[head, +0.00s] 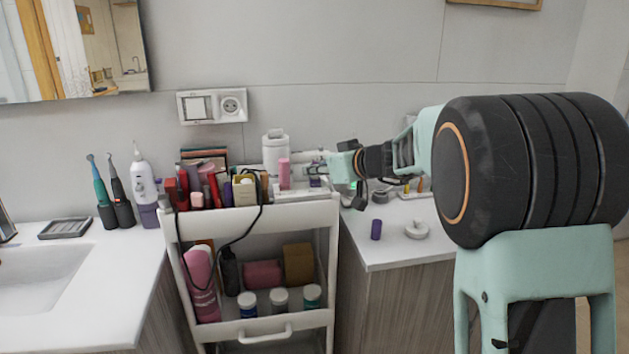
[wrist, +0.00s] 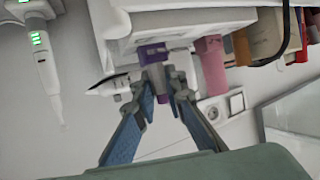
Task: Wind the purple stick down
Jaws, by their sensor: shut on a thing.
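The purple stick stands on the white top of the cart (head: 325,210), at its right end. It has a purple section (wrist: 153,53) and a paler grey-lilac section between my fingertips. In the head view only a small purple part (head: 316,183) shows below my gripper (head: 318,167). In the wrist view my gripper (wrist: 165,85) is shut on the stick, one finger on each side. The fingers hide part of it, so how far it is wound out cannot be told. A separate purple cap-like cylinder (head: 376,229) stands on the right counter.
A pink cylinder (head: 284,173) stands close left of my gripper, with a white bottle (head: 276,150) behind. Crowded cosmetics and a black cable (head: 259,205) lie further left. A small white round object (head: 417,230) sits on the right counter, whose front is mostly clear.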

